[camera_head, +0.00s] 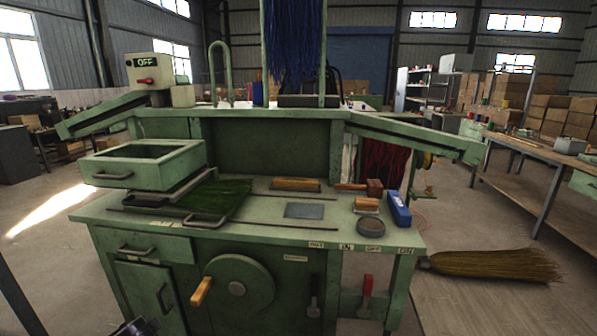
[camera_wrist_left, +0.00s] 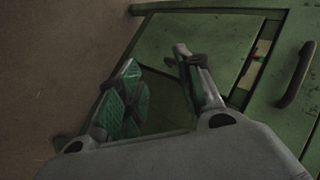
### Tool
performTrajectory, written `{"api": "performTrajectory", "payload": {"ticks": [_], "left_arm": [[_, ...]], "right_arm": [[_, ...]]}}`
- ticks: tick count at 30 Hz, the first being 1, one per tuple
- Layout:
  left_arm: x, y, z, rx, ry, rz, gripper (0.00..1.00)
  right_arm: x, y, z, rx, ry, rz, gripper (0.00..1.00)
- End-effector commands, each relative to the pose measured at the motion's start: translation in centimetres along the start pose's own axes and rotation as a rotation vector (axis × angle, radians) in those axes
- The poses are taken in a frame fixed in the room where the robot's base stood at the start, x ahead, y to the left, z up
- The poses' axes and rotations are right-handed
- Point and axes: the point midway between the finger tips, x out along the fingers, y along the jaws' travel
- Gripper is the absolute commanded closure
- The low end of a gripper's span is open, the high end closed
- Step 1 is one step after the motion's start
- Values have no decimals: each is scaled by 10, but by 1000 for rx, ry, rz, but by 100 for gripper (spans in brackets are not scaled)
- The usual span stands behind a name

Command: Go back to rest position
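My left gripper (camera_wrist_left: 155,68) is open and empty in the left wrist view, with its two green-padded fingers apart. Behind the fingers is a green cabinet front (camera_wrist_left: 225,50) with a dark handle (camera_wrist_left: 296,75). In the head view only a dark bit of what appears to be my left gripper (camera_head: 138,327) shows at the bottom edge, in front of the green workbench (camera_head: 270,235). My right gripper is in neither view.
The bench carries a crank wheel (camera_head: 238,289) with a wooden handle (camera_head: 201,291), a drawer box (camera_head: 140,165), a blue box (camera_head: 398,209) and wooden-handled tools. A broom head (camera_head: 490,264) sticks out at the right. Another table (camera_head: 540,150) stands farther right.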

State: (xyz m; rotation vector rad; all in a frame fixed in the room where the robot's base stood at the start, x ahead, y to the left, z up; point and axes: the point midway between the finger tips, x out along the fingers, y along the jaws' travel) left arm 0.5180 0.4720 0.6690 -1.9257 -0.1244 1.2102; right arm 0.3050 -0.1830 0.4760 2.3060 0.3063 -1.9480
Motion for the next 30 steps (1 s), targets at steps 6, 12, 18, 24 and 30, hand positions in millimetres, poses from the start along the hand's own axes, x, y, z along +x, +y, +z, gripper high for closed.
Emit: {"api": "performTrajectory", "payload": {"ticks": [6, 12, 18, 24, 30], "left_arm": [[-4, 64, -1, -59, 2, 118, 64], [-11, 119, -1, -113, -2, 218, 64], [-23, 172, -2, -168, -11, 318, 64], [-39, 222, -2, -226, -25, 415, 64], [-58, 271, -3, -286, -45, 512, 64]], "right_arm": [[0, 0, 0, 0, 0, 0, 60], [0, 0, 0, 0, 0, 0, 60], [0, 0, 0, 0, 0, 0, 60], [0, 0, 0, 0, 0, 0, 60], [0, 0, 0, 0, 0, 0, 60]]}}
